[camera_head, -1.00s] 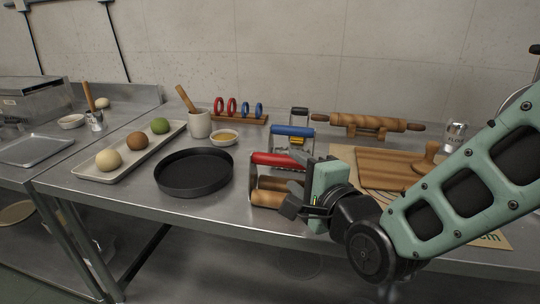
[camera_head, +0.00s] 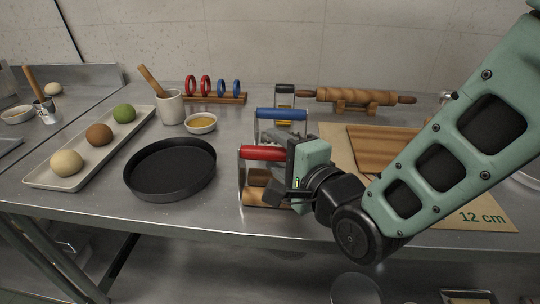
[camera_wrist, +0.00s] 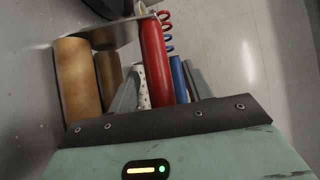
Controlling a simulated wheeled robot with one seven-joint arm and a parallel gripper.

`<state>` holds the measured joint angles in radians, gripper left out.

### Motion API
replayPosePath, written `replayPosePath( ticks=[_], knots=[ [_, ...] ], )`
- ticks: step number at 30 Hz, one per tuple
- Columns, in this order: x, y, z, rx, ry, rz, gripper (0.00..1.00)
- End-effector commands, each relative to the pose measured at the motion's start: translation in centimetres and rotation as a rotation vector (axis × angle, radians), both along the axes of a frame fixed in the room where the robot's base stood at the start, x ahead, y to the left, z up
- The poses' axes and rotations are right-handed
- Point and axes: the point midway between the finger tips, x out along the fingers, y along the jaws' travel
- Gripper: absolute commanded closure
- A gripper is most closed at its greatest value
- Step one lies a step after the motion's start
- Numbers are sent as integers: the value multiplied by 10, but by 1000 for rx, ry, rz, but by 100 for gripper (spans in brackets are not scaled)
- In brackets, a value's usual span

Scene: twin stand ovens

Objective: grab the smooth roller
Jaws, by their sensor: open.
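The red-handled roller (camera_head: 262,153) stands near the table's front, with a metal frame and pale wooden cylinders low in it. The cylinders look smooth in the wrist view (camera_wrist: 78,88), beside the red handle (camera_wrist: 155,60). My gripper (camera_head: 279,180) is open at its right end and covers part of it. In the wrist view the handle appears between my grey fingers (camera_wrist: 160,75); I cannot tell whether they touch it. A blue-handled tool (camera_head: 280,114) stands just behind, and a black-handled one (camera_head: 284,89) behind that. Their rolling parts are mostly hidden.
A black round pan (camera_head: 171,170) lies left of the red-handled roller. A tray (camera_head: 47,177) of dough balls is farther left. A rolling pin (camera_head: 355,97) rests on a stand at the back. A wooden board (camera_head: 375,147) lies on a brown mat (camera_head: 505,221) at right.

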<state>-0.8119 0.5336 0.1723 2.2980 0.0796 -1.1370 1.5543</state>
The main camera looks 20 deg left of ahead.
Motion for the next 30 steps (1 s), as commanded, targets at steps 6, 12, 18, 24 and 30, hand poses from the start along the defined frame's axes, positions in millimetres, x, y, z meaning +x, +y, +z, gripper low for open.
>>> replayPosePath(
  ticks=[6, 12, 18, 24, 30],
  knots=[
    [0, 0, 0, 0, 0, 0, 84],
    [0, 0, 1, 2, -1, 1, 100],
    [0, 1, 5, 3, -1, 1, 100],
    [1, 0, 38, 6, -5, -1, 100],
    [0, 0, 77, 6, -5, -1, 100]
  ],
)
